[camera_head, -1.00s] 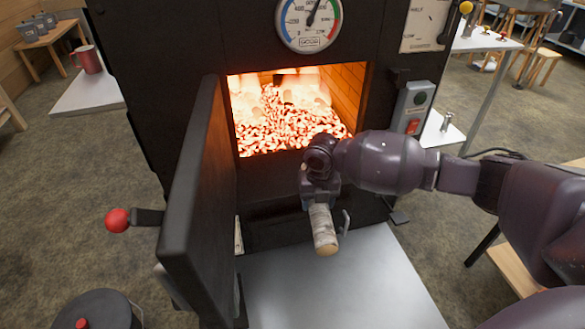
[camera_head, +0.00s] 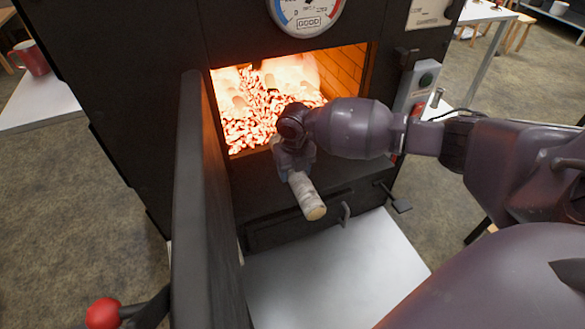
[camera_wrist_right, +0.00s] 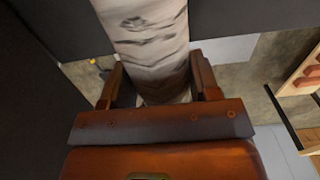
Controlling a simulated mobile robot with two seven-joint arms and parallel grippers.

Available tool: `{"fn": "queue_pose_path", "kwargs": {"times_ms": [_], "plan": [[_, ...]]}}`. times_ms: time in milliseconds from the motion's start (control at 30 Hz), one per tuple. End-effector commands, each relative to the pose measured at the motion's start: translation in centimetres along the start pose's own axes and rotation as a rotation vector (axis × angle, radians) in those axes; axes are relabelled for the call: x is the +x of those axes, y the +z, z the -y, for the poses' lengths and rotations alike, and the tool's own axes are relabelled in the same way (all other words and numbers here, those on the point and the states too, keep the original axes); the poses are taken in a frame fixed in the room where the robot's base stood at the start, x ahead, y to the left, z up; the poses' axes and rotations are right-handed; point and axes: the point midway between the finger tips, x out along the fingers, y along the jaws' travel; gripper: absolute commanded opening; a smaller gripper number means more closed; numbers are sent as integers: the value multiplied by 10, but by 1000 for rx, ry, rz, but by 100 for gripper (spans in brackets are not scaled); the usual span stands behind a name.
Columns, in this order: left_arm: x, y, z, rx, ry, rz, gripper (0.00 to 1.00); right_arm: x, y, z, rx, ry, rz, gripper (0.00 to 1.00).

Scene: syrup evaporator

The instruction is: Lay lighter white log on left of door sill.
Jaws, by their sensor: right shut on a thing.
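The white birch log (camera_head: 307,196) is held in my right gripper (camera_head: 292,165), in front of the firebox opening. Its cut end points toward me and down to the right. In the right wrist view the log (camera_wrist_right: 150,40) lies between the two fingers of the gripper (camera_wrist_right: 160,88), its bark pale with dark marks. The door sill (camera_head: 262,156) is the lower edge of the opening, partly hidden by my gripper and arm. The log appears apart from it, though its far end is hidden. My left gripper is not in view.
The black firebox door (camera_head: 195,210) stands open on the left, with a red-knobbed handle (camera_head: 104,313). Glowing embers (camera_head: 245,110) fill the firebox. A grey metal plate (camera_head: 330,270) lies below the opening. A switch box (camera_head: 415,85) is on the right.

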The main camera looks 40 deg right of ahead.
Motion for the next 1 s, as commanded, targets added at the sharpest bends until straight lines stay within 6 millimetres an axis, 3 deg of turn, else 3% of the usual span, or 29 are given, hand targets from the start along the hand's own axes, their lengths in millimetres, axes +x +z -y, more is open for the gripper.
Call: {"fn": "queue_pose_path", "kwargs": {"times_ms": [33, 600, 1000], "plan": [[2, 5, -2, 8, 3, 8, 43, 12, 4, 0, 2, -2, -9, 22], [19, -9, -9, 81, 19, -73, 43, 40, 60, 0, 2, -2, -9, 22], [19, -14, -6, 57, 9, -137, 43, 48, 80, 0, 1, 0, -1, 22]]}}
